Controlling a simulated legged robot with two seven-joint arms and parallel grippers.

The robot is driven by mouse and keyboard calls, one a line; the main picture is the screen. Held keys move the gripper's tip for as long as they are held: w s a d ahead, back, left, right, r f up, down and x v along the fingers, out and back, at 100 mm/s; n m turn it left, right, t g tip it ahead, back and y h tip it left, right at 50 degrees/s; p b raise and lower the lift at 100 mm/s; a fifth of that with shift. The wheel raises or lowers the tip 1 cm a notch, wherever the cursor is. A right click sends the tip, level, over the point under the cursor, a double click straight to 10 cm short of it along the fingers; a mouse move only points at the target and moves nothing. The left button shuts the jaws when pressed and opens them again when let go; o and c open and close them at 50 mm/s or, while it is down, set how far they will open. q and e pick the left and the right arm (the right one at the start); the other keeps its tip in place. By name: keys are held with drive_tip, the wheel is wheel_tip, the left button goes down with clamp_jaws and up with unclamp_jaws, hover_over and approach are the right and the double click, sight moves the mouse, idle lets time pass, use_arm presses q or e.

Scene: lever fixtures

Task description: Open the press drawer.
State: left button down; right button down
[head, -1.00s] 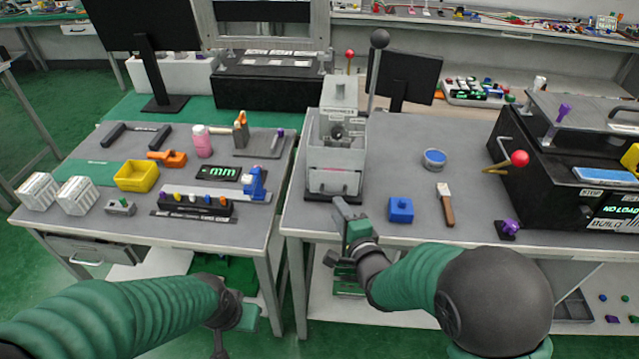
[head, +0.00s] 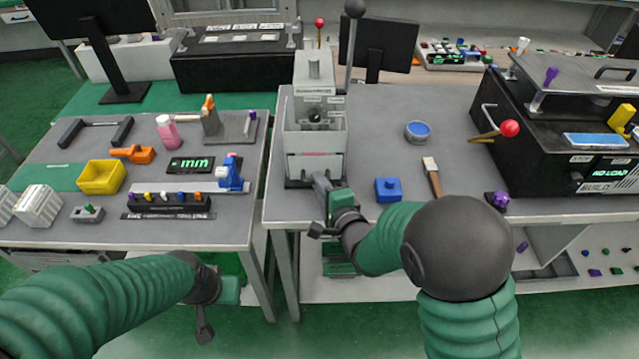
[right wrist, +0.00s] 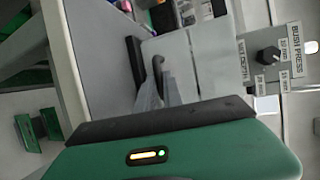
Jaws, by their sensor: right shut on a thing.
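The grey press (head: 315,105) stands near the left edge of the right table. Its drawer (head: 312,166) is the light front low on the press, and it looks closed. My right gripper (head: 321,181) is at the lower front of the drawer. The right wrist view shows its grey fingers shut around the dark drawer handle (right wrist: 159,68), which they partly hide. The press front, with a black knob and a "BUSH PRESS" label (right wrist: 297,52), shows at the right of that view. My left gripper (head: 204,325) hangs low in front of the left table, away from the press; its jaws are unclear.
A blue block (head: 388,190), a brush (head: 432,177) and a round blue-topped dish (head: 418,131) lie right of the press. A black machine (head: 560,135) with a red-knobbed lever stands farther right. A gap separates the two tables left of the press.

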use_arm(q)
drive_tip(key=shift+a, duration=0.15)
use_arm(e)
drive_tip(key=shift+s+a, duration=0.1)
drive_tip(key=shift+a, duration=0.2)
drive_tip(key=shift+s+a+f, duration=0.1)
idle(0.8)
